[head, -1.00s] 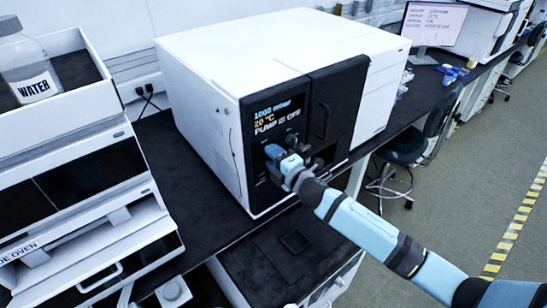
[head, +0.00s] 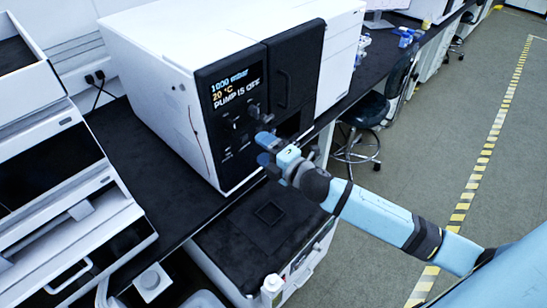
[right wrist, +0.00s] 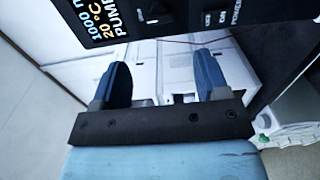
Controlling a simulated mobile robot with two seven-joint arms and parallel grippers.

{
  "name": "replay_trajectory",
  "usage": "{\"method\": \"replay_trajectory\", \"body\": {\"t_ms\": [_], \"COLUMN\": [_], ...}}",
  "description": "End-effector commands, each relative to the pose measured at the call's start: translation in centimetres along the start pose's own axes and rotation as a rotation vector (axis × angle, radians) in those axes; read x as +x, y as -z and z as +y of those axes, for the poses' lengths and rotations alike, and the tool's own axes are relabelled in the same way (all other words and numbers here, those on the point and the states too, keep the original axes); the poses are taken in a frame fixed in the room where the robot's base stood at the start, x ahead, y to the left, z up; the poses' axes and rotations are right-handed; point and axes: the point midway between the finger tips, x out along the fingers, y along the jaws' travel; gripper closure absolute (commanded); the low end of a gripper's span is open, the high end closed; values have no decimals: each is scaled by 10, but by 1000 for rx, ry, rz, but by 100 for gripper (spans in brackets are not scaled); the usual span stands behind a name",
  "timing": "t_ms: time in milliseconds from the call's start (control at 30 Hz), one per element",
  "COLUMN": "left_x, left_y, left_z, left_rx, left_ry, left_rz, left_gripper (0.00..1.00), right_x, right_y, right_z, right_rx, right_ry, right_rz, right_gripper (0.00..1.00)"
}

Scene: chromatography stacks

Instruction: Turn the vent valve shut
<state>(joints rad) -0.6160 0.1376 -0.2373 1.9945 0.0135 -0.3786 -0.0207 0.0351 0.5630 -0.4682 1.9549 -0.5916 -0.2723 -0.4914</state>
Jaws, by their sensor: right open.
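The white oven-like unit (head: 150,75) stands on the black bench with a dark front panel. Its display (head: 235,88) reads 1000 mbar, 20 °C, PUMP IS OFF. Small dark knobs (head: 254,110) sit below the display. I cannot tell which is the vent valve or how it is turned. My right gripper (head: 262,140) is in front of the panel's lower right and partly covers it. In the right wrist view its blue fingers (right wrist: 162,72) are apart with nothing between them, and a knob (right wrist: 155,12) shows beyond them at the top. My left gripper is out of view.
A white stacked appliance (head: 60,150) stands at the left. A lower unit with a black top (head: 240,235) is below the bench front, with a white bottle (head: 272,288) near it.

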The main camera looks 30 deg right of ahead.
Motion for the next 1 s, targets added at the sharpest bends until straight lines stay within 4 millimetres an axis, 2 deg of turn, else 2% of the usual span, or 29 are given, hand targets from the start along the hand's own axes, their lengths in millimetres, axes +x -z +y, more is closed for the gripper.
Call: {"method": "replay_trajectory", "body": {"t_ms": [100,233,800,900,967,1000], "left_x": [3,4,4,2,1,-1], "left_y": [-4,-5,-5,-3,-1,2], "left_z": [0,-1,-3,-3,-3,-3], "left_rx": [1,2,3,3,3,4], "left_ry": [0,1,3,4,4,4], "left_rz": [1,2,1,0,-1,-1], "left_gripper": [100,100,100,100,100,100], "right_x": [-19,-29,-32,-38,-48,-57], "right_y": [0,0,0,6,13,20], "right_z": [-2,-1,0,-11,-26,-40], "right_rx": [0,-1,3,82,195,298], "right_ry": [1,1,1,27,64,98], "right_rz": [0,0,-1,-12,-31,-50], "right_gripper": [32,32,32,32,32,32]}}
